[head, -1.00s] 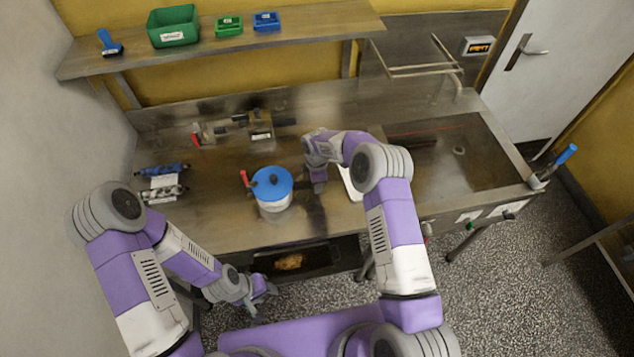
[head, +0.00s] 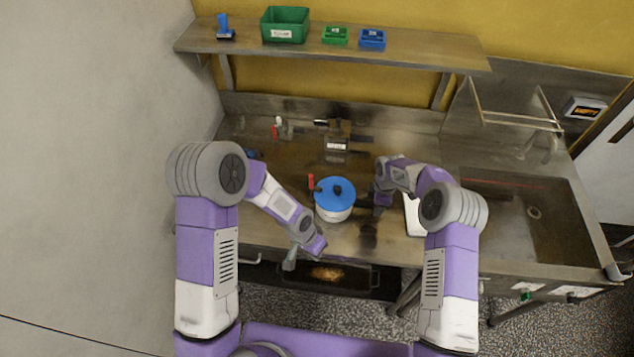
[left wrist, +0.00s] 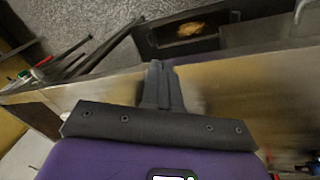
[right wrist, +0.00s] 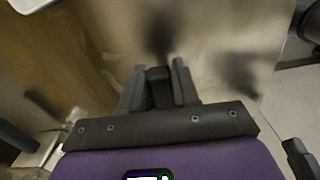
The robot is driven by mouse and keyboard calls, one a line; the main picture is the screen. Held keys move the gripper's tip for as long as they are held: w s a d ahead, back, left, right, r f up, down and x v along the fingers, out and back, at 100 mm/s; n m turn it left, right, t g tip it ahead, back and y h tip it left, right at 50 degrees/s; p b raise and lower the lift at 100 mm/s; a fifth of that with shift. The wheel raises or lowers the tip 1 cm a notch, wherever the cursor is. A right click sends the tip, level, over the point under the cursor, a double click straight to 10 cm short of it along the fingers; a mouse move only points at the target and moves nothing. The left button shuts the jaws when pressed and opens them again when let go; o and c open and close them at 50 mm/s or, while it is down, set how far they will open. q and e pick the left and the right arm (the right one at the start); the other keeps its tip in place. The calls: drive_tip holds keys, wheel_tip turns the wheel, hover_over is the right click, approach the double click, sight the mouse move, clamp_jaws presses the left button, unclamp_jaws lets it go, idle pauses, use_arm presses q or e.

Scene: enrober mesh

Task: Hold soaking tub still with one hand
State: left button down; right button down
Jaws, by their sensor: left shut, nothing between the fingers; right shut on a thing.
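My right gripper (head: 370,203) is low at the tub's right side. In the right wrist view my right gripper (right wrist: 160,75) is shut on a small dark piece (right wrist: 160,92); I cannot tell whether it belongs to the tub. My left gripper (head: 290,260) is shut and empty near the counter's front edge, apart from the tub. It also shows in the left wrist view (left wrist: 158,68).
A red-handled thing (head: 311,182) is at the tub's left. A white tray (head: 413,215) lies right of my right gripper, partly hidden by my arm. A sink (head: 510,215) is at the right. A shelf (head: 400,50) with bins runs above the back. An open compartment (head: 350,280) is under the counter.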

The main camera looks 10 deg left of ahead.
use_arm(q)
drive_tip(key=w+r+m+t+y, duration=0.2)
drive_tip(key=w+r, duration=0.4)
drive_tip(key=r, duration=0.3)
drive_tip(key=w+d+r+m+t+y, duration=0.1)
drive_tip(key=w+r+m+y, duration=0.2)
drive_tip(key=w+r, duration=0.3)
wheel_tip(320, 180, up, 3)
drive_tip(key=shift+d+m+t, duration=0.25)
drive_tip(key=shift+m+t, duration=0.15)
drive_tip(key=shift+m, duration=0.1)
drive_tip(key=shift+s, duration=0.1)
drive_tip(key=w+a+f, duration=0.1)
drive_tip(key=w+f, duration=0.1)
drive_tip(key=f, duration=0.1)
drive_tip(key=w+a+f, duration=0.1)
drive_tip(key=w+f, duration=0.1)
drive_tip(key=f, duration=0.1)
drive_tip(key=w+a+f, duration=0.1)
drive_tip(key=w+f, duration=0.1)
drive_tip(key=f, duration=0.1)
drive_tip(key=shift+a+f, duration=0.2)
drive_tip(key=shift+a, duration=0.1)
drive_tip(key=shift+w+a, duration=0.2)
drive_tip(key=shift+w, duration=0.1)
drive_tip(key=shift+a, duration=0.15)
drive_tip(key=shift+a+h, duration=0.25)
drive_tip(key=shift+h, duration=0.15)
